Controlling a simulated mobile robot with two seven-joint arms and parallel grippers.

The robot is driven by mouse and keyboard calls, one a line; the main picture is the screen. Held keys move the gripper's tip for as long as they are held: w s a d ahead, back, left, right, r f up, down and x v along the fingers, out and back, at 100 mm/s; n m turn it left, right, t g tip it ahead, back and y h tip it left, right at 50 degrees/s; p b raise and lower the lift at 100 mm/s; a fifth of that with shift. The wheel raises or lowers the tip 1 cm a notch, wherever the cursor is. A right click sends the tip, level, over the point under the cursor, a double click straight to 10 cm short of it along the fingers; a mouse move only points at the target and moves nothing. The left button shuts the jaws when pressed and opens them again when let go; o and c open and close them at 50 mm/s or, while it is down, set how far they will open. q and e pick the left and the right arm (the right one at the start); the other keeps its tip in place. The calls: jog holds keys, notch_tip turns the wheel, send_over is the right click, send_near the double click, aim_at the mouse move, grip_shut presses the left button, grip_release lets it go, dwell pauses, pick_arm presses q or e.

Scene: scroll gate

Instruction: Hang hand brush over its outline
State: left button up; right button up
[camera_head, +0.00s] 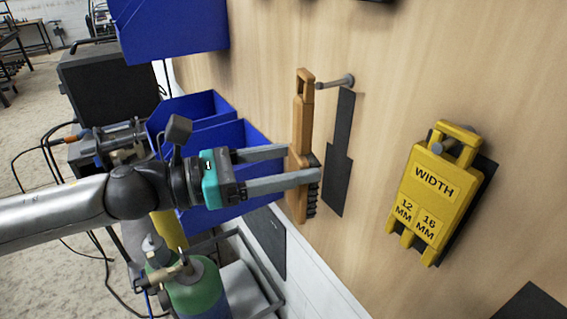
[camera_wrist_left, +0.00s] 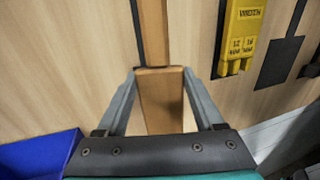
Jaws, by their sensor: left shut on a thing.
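The hand brush (camera_head: 302,120) has a wooden body with a hole at its upper end and black bristles low on its right side. It is upright, held by my left gripper (camera_head: 304,163), whose fingers are shut on its lower, wider part. The dark outline (camera_head: 338,165) is on the wooden board just right of the brush. A metal peg (camera_head: 336,82) sticks out at the outline's top; its end is close to the brush's hole, and I cannot tell whether it is inside. In the left wrist view the brush (camera_wrist_left: 160,95) is between both fingers. My right gripper is out of view.
A yellow WIDTH gauge (camera_head: 432,195) hangs on a peg over its own dark shape to the right. Blue bins (camera_head: 215,135) are behind and left of the gripper. A green gas cylinder (camera_head: 197,285) stands below the arm.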

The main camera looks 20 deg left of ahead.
pick_arm(q)
jog(key=shift+w+d+r, duration=0.1)
jog(key=shift+w+d, duration=0.2)
jog(key=shift+w, duration=0.05)
jog(key=shift+w+d+p, duration=0.35)
jog(key=shift+w+p, duration=0.25)
jog(key=shift+p, duration=0.65)
jog(key=shift+w+d+p, duration=0.4)
jog(key=shift+d+p, duration=0.05)
jog(key=shift+p, duration=0.3)
jog(key=shift+w+d+f, duration=0.4)
jog(key=shift+w+f, duration=0.05)
jog(key=shift+w, duration=0.05)
jog(key=o, duration=1.5)
jog(key=shift+s, duration=0.1)
jog(key=shift+r, duration=0.1)
jog(key=shift+a, duration=0.1)
